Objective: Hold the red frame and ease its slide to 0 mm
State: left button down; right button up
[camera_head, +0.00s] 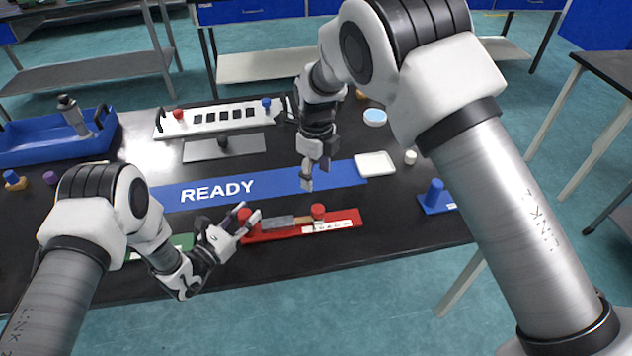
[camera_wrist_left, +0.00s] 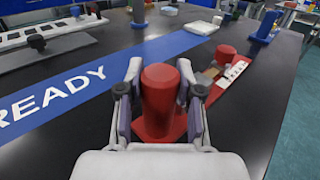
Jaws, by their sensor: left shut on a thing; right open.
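The red frame (camera_head: 280,235) lies near the front edge of the black table, with a white scale label (camera_head: 327,227) on it. A red post (camera_head: 244,214) stands at its left end. My left gripper (camera_head: 236,218) is shut on that post; in the left wrist view the fingers are on both sides of the post (camera_wrist_left: 162,95). The slide shows as a grey bar (camera_head: 278,222) with a brown part and a red knob (camera_head: 318,211) towards the right. The scale reading is too small to tell. My right gripper (camera_head: 314,172) is open and empty, above the blue READY strip behind the frame.
The READY strip (camera_head: 165,196) runs behind the frame. A white tray (camera_head: 375,164) and a blue stand (camera_head: 434,198) are to the right. A white rack (camera_head: 215,119) and a blue bin (camera_head: 40,150) stand further back. A green piece (camera_head: 178,243) lies left of the frame.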

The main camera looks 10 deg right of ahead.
pick_arm(q)
jog(key=c, duration=0.7)
grip_release()
